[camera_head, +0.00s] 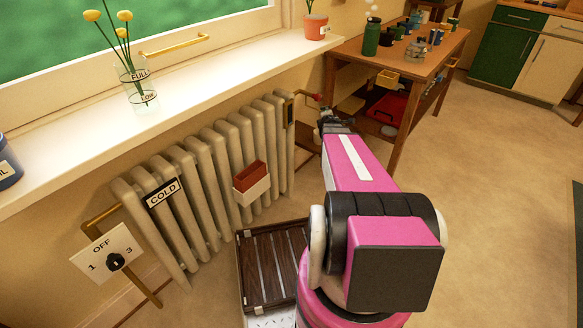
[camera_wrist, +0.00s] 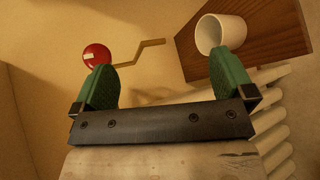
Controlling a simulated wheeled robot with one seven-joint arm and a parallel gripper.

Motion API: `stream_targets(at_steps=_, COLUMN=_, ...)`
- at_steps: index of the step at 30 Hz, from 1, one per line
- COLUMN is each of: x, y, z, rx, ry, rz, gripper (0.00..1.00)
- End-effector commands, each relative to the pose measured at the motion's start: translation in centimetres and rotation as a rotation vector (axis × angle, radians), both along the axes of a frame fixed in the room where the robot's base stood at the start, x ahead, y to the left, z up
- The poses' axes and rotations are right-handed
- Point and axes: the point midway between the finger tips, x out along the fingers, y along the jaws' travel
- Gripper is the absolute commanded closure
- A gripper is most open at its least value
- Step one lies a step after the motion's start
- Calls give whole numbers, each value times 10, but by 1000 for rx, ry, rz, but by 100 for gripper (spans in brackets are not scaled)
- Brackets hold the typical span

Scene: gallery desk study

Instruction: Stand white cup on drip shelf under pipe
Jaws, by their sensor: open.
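The white cup (camera_wrist: 234,31) is in the upper right of the wrist view, beyond the tip of my right finger. It appears to stand on the brown wooden drip shelf (camera_wrist: 270,52), with its mouth toward the pipe. The brass pipe (camera_wrist: 140,52) bends out beside a round red handle (camera_wrist: 97,54), and its end points toward the cup with a gap between. My gripper (camera_wrist: 161,64) is open, with nothing between its green fingers. The right finger overlaps the cup in the picture; I cannot tell if they touch. The head view shows the red handle (camera_head: 314,97) but not the cup.
The ribbed radiator (camera_head: 215,160) runs along the wall under the windowsill (camera_head: 190,80), and holds a small red and white box (camera_head: 251,184). A dark slatted crate (camera_head: 270,262) is on the floor. A wooden table (camera_head: 400,62) stands beyond my arm. The floor at right is clear.

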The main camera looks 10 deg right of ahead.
Motion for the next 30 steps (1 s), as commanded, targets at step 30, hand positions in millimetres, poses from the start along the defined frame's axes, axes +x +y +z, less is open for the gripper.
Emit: stream_targets(at_steps=30, x=-248, y=229, z=-26, rx=1146, ry=575, rz=-1354, gripper=0)
